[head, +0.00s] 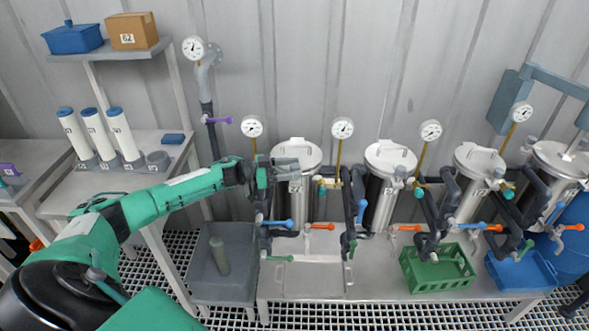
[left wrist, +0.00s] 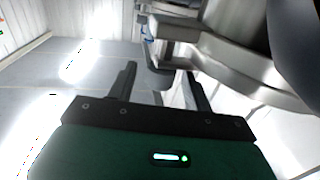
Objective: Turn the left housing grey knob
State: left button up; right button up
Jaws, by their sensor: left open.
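The left housing (head: 295,200) is an upright steel vessel with a round lid, at the left end of the row of vessels. A grey fitting (head: 287,164) shows at its upper front; I cannot tell whether this is the grey knob. My left gripper (head: 268,175) is beside the upper left of this housing. In the left wrist view the left gripper (left wrist: 162,88) is open, its two dark fingers apart with nothing clearly held. A grey fitting (left wrist: 175,28) with a darker bent part is just beyond the fingertips, beside the curved steel body. My right gripper is not in view.
Blue (head: 280,223), orange (head: 320,226) and green (head: 279,258) valve handles sit below the left housing. A pressure gauge (head: 252,127) stands behind my left gripper. More vessels (head: 388,188) stand to the right. A grey bin (head: 203,270) is below my arm.

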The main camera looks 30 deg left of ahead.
pick_arm(q)
jog(key=b+v, duration=0.3)
jog(key=v, duration=0.9)
jog(key=shift+s+a, duration=0.2)
jog(key=shift+a, duration=0.05)
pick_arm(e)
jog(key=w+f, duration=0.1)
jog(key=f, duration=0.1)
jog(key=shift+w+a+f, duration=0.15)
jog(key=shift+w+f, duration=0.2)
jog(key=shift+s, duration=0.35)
